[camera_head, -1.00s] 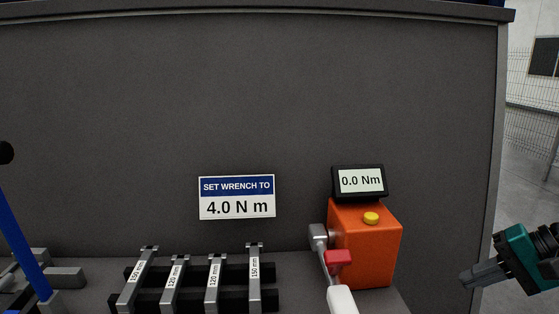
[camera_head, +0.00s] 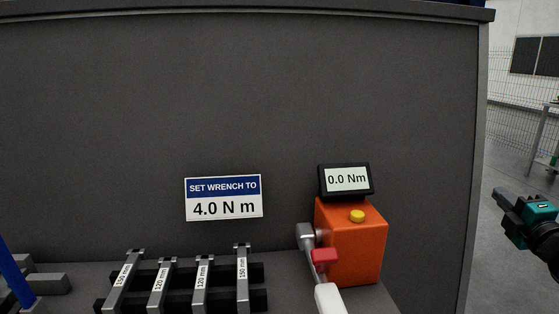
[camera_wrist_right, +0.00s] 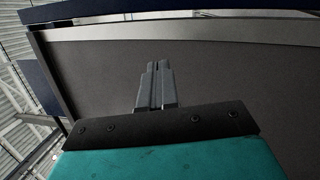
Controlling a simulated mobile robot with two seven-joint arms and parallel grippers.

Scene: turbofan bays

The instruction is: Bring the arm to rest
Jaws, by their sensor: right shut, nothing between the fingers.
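My right gripper (camera_head: 499,194) is at the right edge of the head view, raised beside the grey panel and clear of the bench. Its fingers are together with nothing between them. In the right wrist view the closed fingers (camera_wrist_right: 156,84) point toward the dark panel, with empty space around them. My left gripper is not in the head view.
An orange torque tester (camera_head: 352,250) reads 0.0 Nm, with a red-and-white-handled wrench (camera_head: 325,262) at its left side. Several labelled bars (camera_head: 201,285) lie on a black rack. A sign (camera_head: 223,198) says 4.0 N m. Open floor (camera_head: 508,260) lies right of the panel.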

